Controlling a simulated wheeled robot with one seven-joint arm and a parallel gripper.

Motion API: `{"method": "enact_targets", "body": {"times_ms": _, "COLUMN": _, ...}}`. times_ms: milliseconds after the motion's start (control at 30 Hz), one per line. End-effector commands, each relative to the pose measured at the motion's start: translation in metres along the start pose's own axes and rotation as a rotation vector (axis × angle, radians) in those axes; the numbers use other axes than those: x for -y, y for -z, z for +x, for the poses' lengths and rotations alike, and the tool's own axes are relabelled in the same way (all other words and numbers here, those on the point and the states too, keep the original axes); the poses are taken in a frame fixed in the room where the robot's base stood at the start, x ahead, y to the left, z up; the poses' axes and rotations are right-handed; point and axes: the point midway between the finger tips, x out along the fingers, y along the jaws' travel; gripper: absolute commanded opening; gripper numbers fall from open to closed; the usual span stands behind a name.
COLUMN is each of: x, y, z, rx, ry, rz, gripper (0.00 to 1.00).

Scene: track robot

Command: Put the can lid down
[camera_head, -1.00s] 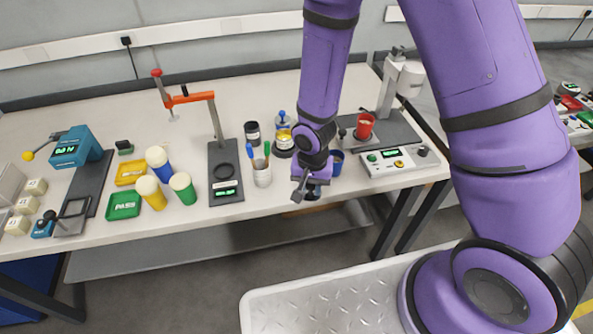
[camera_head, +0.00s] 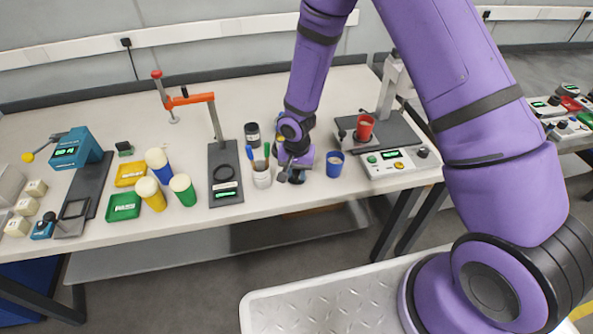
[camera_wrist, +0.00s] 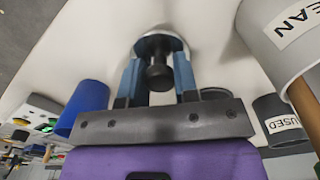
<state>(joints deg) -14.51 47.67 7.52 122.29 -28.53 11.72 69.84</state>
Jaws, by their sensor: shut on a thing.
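My gripper (camera_head: 290,177) is low over the front edge of the bench, just right of the cup of brushes (camera_head: 262,175). In the wrist view my gripper (camera_wrist: 158,76) has its two blue-grey fingers closed about a black knob, which I take to be the handle of the can lid (camera_wrist: 158,72). A dark round part with a pale rim shows beyond the knob. In the head view the lid is mostly hidden by my gripper. I cannot tell whether the lid touches the bench.
A blue cup (camera_head: 334,163) stands close right of my gripper. In the wrist view a dark container labelled USED (camera_wrist: 275,115) and a pale container with a part-hidden label (camera_wrist: 275,45) stand close by.

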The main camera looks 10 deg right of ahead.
Motion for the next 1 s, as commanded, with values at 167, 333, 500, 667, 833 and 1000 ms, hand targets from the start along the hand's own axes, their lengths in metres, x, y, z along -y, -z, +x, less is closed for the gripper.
{"method": "enact_targets", "body": {"times_ms": 167, "x": 0.0, "y": 0.0, "z": -0.001, "rx": -0.001, "ry": 0.001, "rz": 0.0, "gripper": 0.05}}
{"method": "enact_targets", "body": {"times_ms": 333, "x": 0.0, "y": 0.0, "z": 0.002, "rx": 0.0, "ry": 0.0, "rz": 0.0, "gripper": 0.33}}
{"method": "enact_targets", "body": {"times_ms": 500, "x": 0.0, "y": 0.0, "z": 0.002, "rx": 0.0, "ry": 0.001, "rz": 0.001, "gripper": 0.54}}
{"method": "enact_targets", "body": {"times_ms": 667, "x": 0.0, "y": 0.0, "z": 0.002, "rx": 0.0, "ry": 0.001, "rz": 0.001, "gripper": 0.54}}
{"method": "enact_targets", "body": {"times_ms": 833, "x": 0.0, "y": 0.001, "z": -0.006, "rx": -0.002, "ry": 0.002, "rz": 0.002, "gripper": 0.54}}
{"method": "enact_targets", "body": {"times_ms": 1000, "x": 0.001, "y": 0.001, "z": -0.03, "rx": -0.003, "ry": 0.004, "rz": 0.001, "gripper": 0.54}}
